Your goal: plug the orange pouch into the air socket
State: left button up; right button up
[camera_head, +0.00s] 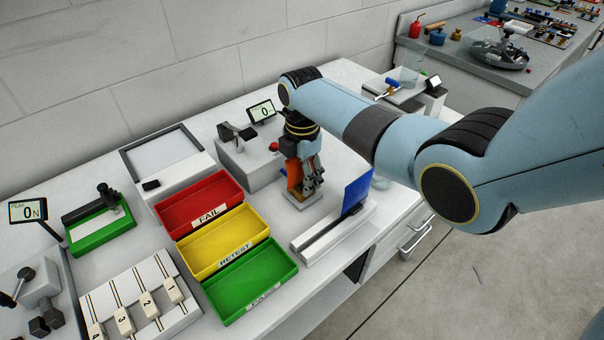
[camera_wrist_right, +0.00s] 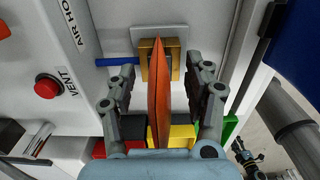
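The orange pouch (camera_wrist_right: 159,100) shows edge-on in the wrist view, as a thin upright shape between the fingers of my right gripper (camera_wrist_right: 162,80). There is a visible gap on each side, so the fingers are open around it and not pressed on it. The far end of the pouch overlaps a brass air socket (camera_wrist_right: 175,45) on a grey plate; I cannot tell how deep it sits. In the head view my right gripper (camera_head: 314,182) points down beside the orange pouch (camera_head: 294,174), above a small base plate (camera_head: 298,203). My left gripper is not in view.
A red button (camera_wrist_right: 47,86) labelled VENT is on the white housing. Red (camera_head: 180,203), yellow (camera_head: 204,247) and green (camera_head: 235,292) bins stand left of the gripper. A rail fixture with a blue plate (camera_head: 356,192) stands close on the right.

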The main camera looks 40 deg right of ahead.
jog(key=shift+r, duration=0.1)
notch_tip(320, 180, up, 12)
jog(key=shift+f, duration=0.1)
dwell(0.4)
jog(key=shift+s, duration=0.1)
dwell(0.4)
